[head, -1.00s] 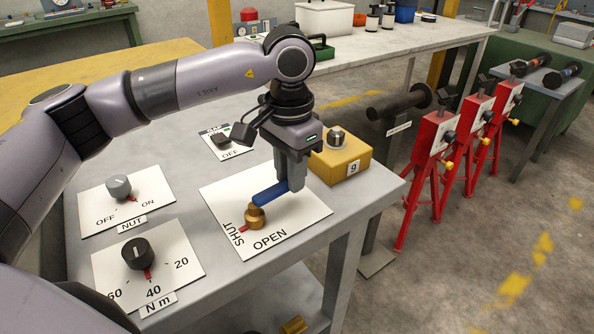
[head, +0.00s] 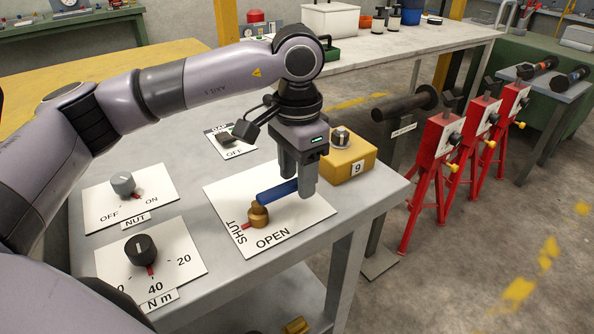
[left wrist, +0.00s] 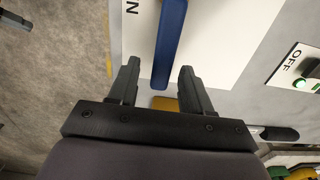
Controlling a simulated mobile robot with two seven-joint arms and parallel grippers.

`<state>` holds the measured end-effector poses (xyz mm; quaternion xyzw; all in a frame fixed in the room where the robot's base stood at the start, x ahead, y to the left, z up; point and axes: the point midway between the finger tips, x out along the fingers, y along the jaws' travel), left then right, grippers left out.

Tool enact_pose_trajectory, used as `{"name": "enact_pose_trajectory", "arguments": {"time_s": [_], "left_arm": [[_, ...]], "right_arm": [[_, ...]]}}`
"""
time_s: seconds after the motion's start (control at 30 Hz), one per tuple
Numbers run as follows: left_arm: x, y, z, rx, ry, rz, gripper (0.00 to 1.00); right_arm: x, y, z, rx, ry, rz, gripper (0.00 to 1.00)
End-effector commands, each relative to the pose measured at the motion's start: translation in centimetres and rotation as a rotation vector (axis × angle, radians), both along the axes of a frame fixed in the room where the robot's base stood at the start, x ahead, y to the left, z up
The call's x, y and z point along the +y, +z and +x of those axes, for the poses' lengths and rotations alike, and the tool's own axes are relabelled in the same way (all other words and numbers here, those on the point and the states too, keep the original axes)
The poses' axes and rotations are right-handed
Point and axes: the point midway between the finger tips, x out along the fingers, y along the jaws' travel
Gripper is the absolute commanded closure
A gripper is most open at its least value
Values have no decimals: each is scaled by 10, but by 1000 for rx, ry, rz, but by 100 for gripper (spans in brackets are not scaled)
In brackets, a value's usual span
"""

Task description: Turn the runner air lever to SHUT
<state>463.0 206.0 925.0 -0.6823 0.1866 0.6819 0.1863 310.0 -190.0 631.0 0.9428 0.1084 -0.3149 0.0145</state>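The runner air lever has a blue handle (head: 277,193) on a brass valve body (head: 258,215), on a white plate marked SHUT and OPEN (head: 272,239). The handle points from the brass body toward the upper right. A small red mark (head: 246,226) shows beside the body, next to the word SHUT. My left gripper (head: 298,188) is over the handle's free end with its fingers apart. In the left wrist view the handle (left wrist: 170,45) lies between the open fingers (left wrist: 160,75), with clear gaps; contact is not visible. My right gripper is not in view.
A yellow box marked 9 (head: 343,166) stands close behind the left gripper. A NUT dial (head: 123,184), an N m dial (head: 140,250) and an OFF switch plate (head: 230,146) share the bench. Red stands (head: 436,170) are on the floor to the right.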

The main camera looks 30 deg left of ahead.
Motion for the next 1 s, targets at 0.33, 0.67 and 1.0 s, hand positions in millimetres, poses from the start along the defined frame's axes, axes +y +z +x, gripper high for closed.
{"name": "enact_pose_trajectory", "arguments": {"time_s": [0.33, 0.67, 1.0], "left_arm": [[0, 21, 1, -3, 3, -2, 51], [0, 67, 0, -1, 1, -1, 51], [0, 72, 0, 0, 1, 0, 51]], "right_arm": [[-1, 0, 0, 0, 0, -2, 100], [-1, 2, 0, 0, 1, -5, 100], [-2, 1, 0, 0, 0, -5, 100]]}}
